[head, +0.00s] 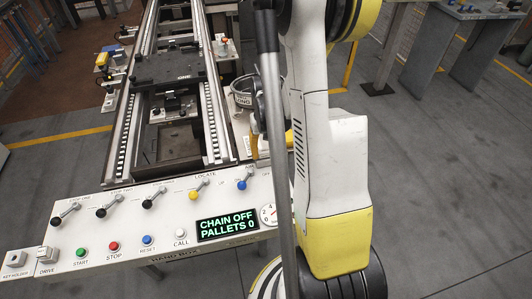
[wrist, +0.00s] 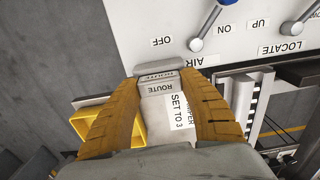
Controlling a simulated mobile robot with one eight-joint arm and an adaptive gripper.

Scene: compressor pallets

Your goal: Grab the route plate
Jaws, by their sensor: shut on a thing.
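The route plate (wrist: 158,87) is a small grey plate with a white label reading ROUTE, upside down in the wrist view. My gripper (wrist: 160,78) is shut on it, with one orange-brown finger on each side. Part of the plate is hidden by the fingers. In the head view my arm covers the place where the gripper works, so the plate cannot be made out there.
A white card reading SET TO 3 (wrist: 179,108) and a yellow bin-like part (wrist: 139,130) lie below the gripper. The control panel (head: 150,228) with levers and buttons is close by. A conveyor (head: 122,140) runs behind it. Grey floor (head: 440,170) is open at right.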

